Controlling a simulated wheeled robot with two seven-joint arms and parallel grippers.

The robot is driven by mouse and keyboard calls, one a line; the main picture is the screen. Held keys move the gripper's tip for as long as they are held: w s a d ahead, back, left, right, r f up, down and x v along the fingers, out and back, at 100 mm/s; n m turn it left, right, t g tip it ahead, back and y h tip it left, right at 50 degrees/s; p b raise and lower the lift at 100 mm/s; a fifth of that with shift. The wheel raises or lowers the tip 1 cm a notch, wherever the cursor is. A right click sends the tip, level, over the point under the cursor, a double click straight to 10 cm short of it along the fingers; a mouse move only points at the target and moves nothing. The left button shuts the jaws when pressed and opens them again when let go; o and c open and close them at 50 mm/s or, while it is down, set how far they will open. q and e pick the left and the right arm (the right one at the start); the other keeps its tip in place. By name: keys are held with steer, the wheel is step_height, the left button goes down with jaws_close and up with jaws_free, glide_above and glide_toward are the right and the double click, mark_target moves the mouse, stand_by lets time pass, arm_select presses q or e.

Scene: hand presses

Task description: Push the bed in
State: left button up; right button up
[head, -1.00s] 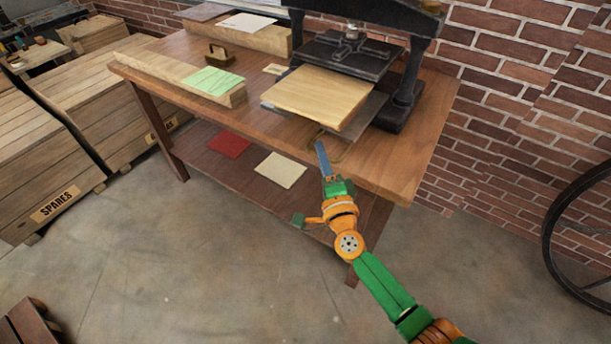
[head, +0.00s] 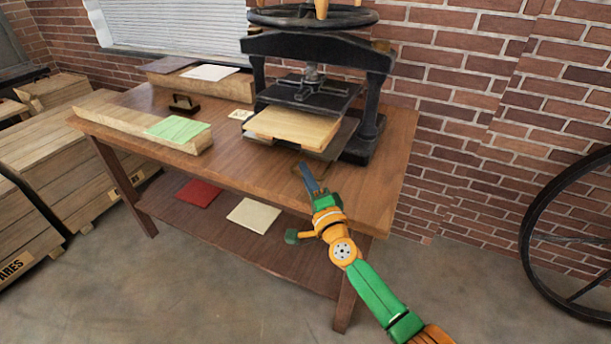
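The black hand press (head: 372,95) stands on the wooden table. Its dark bed plate (head: 338,142) sticks out at the front, with a pale wooden board (head: 293,127) on top. A thin loop, perhaps a handle, lies before the bed's front edge. My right gripper (head: 306,172) is in front of the bed, its dark fingers pointing at it. The fingers show as one narrow bar, so I cannot tell whether they are open or shut, or whether they touch the loop. My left gripper is out of view.
A red sheet (head: 199,193) and a cream sheet (head: 254,215) lie on the lower shelf. A large wheel (head: 530,230) is at right.

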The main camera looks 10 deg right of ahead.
steer(key=shift+o, duration=1.4)
steer(key=shift+s, duration=0.2)
steer(key=s+d+f+p, duration=0.1)
steer(key=s+p, duration=0.1)
steer(key=s, duration=0.4)
steer(key=shift+s, duration=0.3)
